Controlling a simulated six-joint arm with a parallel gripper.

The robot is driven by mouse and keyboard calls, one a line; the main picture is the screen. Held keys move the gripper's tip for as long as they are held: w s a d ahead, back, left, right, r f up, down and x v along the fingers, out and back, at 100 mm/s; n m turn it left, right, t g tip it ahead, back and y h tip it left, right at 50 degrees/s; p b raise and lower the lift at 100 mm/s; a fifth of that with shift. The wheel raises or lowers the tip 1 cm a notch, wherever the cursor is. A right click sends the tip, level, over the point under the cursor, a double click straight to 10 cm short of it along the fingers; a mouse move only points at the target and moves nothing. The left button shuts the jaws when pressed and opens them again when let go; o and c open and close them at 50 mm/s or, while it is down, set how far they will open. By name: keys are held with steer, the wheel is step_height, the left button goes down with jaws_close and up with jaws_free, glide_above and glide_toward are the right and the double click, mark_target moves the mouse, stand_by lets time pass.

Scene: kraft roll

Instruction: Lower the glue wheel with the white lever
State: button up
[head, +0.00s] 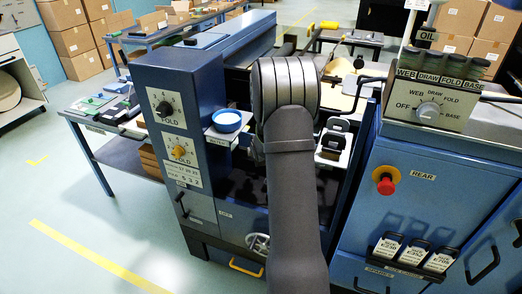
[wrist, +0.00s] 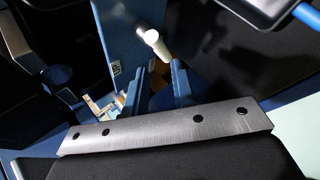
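The white lever (wrist: 152,38) shows in the wrist view as a short pale cylinder with a rounded end, in front of a blue panel (wrist: 128,32). My gripper (wrist: 158,75) shows there as two blue fingers with a gap between them. The lever lies just beyond the fingertips, roughly in line with the gap; I cannot tell whether they touch. Nothing is seen held. In the head view my grey arm covers the middle of the machine and hides the gripper and the lever. I cannot make out the glue wheel in either view.
A blue cabinet with FOLD dials (head: 172,105) and a blue bowl (head: 227,121) stand left of my arm. A cabinet with a selector knob (head: 429,111) and a red stop button (head: 386,185) stands right. Black parts crowd the wrist view's right side (wrist: 235,65).

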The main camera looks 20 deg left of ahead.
steer(key=v, duration=1.2)
steer(key=shift+s, duration=0.1)
stand_by(0.4)
steer(key=x, duration=1.5)
steer(key=shift+w+f, duration=0.2)
steer(key=shift+w, duration=0.05)
steer(key=shift+r, duration=0.1)
steer(key=shift+x, duration=0.9)
stand_by(2.1)
steer(key=shift+r, duration=0.1)
